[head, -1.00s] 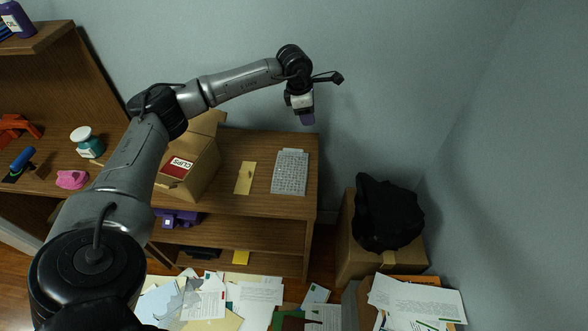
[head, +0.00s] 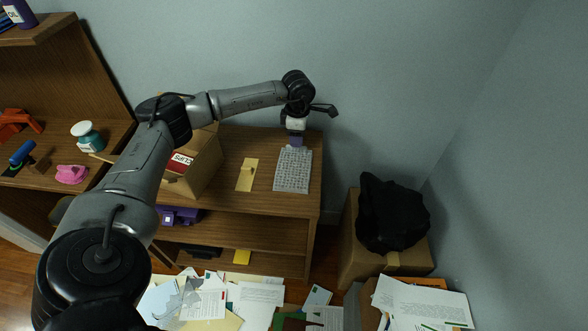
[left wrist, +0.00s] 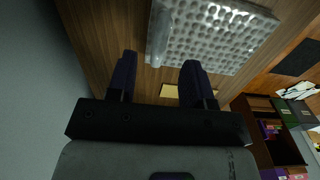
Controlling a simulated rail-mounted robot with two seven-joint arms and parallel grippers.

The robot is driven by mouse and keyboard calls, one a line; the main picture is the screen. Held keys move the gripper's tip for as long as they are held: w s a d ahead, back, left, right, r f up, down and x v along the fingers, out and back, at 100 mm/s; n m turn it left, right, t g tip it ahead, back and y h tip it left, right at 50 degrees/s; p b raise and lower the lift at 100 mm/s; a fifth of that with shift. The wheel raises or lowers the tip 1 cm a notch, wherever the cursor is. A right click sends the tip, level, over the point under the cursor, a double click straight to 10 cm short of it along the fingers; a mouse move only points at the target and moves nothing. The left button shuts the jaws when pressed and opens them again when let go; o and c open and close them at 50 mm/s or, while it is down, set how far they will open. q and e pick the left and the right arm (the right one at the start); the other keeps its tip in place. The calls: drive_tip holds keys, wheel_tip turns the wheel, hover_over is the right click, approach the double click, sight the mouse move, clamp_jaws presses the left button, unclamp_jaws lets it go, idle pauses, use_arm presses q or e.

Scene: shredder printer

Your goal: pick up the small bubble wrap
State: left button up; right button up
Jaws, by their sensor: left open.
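The small bubble wrap (head: 293,171) is a pale grey, dimpled sheet lying flat on the wooden shelf top (head: 237,145), near its right end. In the left wrist view the bubble wrap (left wrist: 213,32) lies just ahead of the fingertips, with a raised fold or roll along one edge. My left gripper (head: 295,142) is at the back edge of the sheet, pointing down. Its two dark fingers (left wrist: 158,68) are apart with nothing between them. The head view does not show whether the fingers touch the sheet. My right gripper is not in view.
The wall is close behind the shelf. A black bag (head: 391,213) sits on a box at right. Papers (head: 255,297) cover the area below.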

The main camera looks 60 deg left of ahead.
sight(294, 166)
use_arm(q)
drive_tip(key=shift+s+f+b, duration=0.1)
drive_tip(key=shift+f+b, duration=1.1)
drive_tip(key=shift+f, duration=1.5)
drive_tip(key=shift+a, duration=0.1)
drive_tip(key=shift+c, duration=0.3)
clamp_jaws()
